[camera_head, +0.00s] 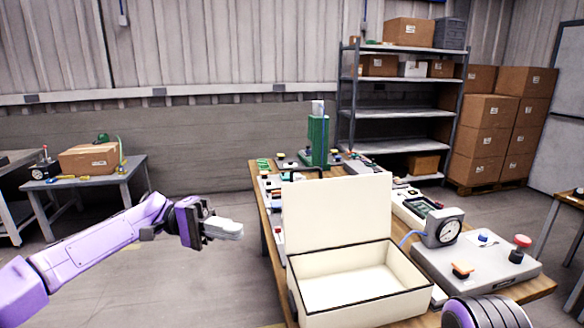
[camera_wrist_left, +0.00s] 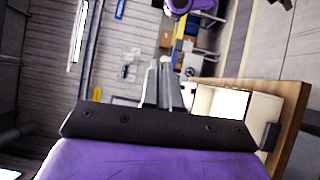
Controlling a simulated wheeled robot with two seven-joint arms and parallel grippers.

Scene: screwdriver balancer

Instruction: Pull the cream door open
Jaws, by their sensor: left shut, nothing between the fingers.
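A cream box (camera_head: 362,314) with dark edging stands at the near end of the wooden table. Its flat cream door (camera_head: 336,218) stands upright along the back edge, and the pale inside of the box is open to view. My left gripper (camera_head: 236,230) is to the left of the box, out past the table's left edge, with its grey fingers shut together and empty. It touches nothing. In the left wrist view its fingers (camera_wrist_left: 162,84) are together, and the cream box (camera_wrist_left: 263,118) shows to their right. My right gripper is not in view.
A grey panel (camera_head: 462,270) with a gauge, a red knob and an orange knob lies right of the box. A green tower (camera_head: 317,140) and several small devices stand farther back on the wooden table (camera_head: 258,178). The floor around my left gripper is clear.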

